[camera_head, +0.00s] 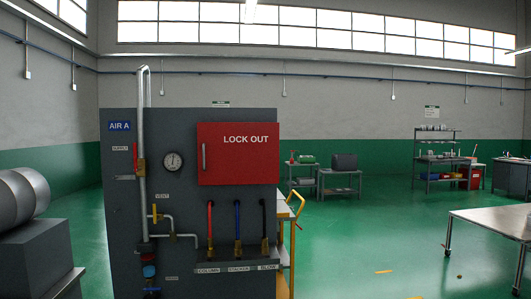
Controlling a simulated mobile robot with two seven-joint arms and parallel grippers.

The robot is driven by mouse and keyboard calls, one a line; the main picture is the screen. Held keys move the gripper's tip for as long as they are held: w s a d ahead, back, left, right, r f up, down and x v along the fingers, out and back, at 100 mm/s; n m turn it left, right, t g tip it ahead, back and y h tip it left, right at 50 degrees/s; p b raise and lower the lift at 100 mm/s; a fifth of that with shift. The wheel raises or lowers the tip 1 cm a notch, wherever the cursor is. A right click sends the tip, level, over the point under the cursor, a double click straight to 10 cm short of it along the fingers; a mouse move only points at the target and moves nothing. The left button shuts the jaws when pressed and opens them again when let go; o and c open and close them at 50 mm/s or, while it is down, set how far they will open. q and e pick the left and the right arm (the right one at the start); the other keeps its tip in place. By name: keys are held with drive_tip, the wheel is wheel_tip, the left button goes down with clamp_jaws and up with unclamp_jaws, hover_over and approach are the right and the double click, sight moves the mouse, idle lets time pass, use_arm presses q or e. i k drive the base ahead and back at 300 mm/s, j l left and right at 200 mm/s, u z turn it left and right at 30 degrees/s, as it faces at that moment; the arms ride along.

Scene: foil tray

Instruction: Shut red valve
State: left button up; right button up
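A dark grey panel (190,125) marked AIR A stands ahead at left of centre. A small red lever (135,156), by the SUPPLY label, sits upright on a brass valve body (141,167) on the silver vertical pipe (141,110); it lies along the pipe. A yellow-handled valve (155,214) is lower, by the VENT label. A red, a blue and a black line (211,220) hang above brass fittings at the panel's bottom right. Neither of my grippers is in view.
A red LOCK OUT box (238,170) juts from the panel's upper right, beside a round gauge (173,161). A grey machine with a cylinder (20,195) stands at left. A metal table (495,222) is at right. Green floor (370,240) is open between.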

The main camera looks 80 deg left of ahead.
sight(136, 168)
drive_tip(key=k+j+u, duration=0.1)
drive_tip(key=u, duration=1.45)
